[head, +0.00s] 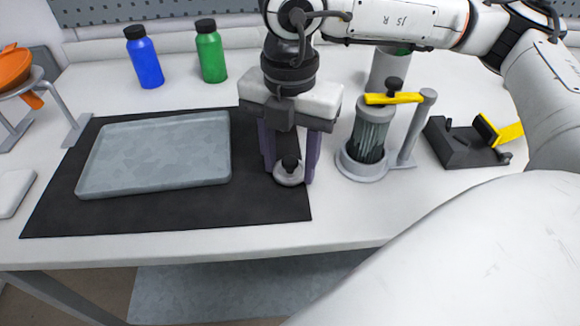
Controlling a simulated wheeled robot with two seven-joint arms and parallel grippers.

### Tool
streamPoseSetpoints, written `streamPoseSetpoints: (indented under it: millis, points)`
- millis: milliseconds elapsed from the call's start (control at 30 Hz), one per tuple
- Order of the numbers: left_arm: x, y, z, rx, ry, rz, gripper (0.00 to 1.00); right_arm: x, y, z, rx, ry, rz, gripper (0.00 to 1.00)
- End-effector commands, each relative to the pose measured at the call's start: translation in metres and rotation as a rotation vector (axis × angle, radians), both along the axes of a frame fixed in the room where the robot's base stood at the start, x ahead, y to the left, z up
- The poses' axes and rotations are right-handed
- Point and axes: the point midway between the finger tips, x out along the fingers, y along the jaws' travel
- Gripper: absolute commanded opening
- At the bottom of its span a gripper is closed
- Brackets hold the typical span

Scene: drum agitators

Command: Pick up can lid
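The can lid (289,178) is a small grey disc with a black knob on top. It lies on the right part of the black mat (265,215), near the mat's right edge. My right gripper (289,170) points down over the lid, with its two purple fingers apart on either side of the knob. The fingers look clear of the knob, with a visible gap, so the gripper appears open. The finger tips are low, close to the lid and mat; whether they touch the lid I cannot tell. My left gripper is not in view.
A grey tray (155,150) lies on the mat, left of the lid. A drum stand with a yellow arm (394,98) stands close on the right. A dark block with a yellow lever (465,143) is farther right. Blue (145,60) and green (211,55) bottles stand behind.

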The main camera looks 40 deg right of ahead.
Motion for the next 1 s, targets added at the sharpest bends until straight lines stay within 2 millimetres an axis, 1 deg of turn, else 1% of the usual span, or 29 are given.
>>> streamPoseSetpoints:
  millis: [33, 100, 333, 433, 567, 700, 800, 900, 1000]
  points:
    - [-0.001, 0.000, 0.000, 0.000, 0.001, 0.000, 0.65, 0.000, 0.000, 0.000, -0.001, 0.001, 0.000, 0.33]
    - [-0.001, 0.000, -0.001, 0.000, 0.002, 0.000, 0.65, 0.000, 0.000, 0.000, -0.001, 0.001, 0.000, 0.23]
    - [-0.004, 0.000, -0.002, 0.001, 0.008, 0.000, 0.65, 0.000, 0.000, 0.001, 0.000, 0.000, 0.000, 0.23]
    - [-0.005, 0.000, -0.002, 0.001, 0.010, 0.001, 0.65, 0.000, 0.000, 0.009, 0.001, -0.001, 0.000, 0.23]
    - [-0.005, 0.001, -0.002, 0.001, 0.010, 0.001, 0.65, 0.001, 0.001, 0.031, 0.002, -0.003, 0.001, 0.23]
    - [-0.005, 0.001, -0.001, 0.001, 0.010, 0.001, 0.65, 0.001, 0.001, 0.061, 0.001, -0.004, 0.001, 0.23]
    - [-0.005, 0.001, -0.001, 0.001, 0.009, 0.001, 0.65, 0.000, 0.001, 0.079, 0.001, -0.002, 0.002, 0.23]
    - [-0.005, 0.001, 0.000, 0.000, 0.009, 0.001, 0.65, 0.001, 0.001, 0.092, 0.000, -0.002, 0.013, 0.23]
    - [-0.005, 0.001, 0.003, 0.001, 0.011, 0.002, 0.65, 0.000, 0.001, 0.101, -0.001, 0.002, 0.090, 0.23]
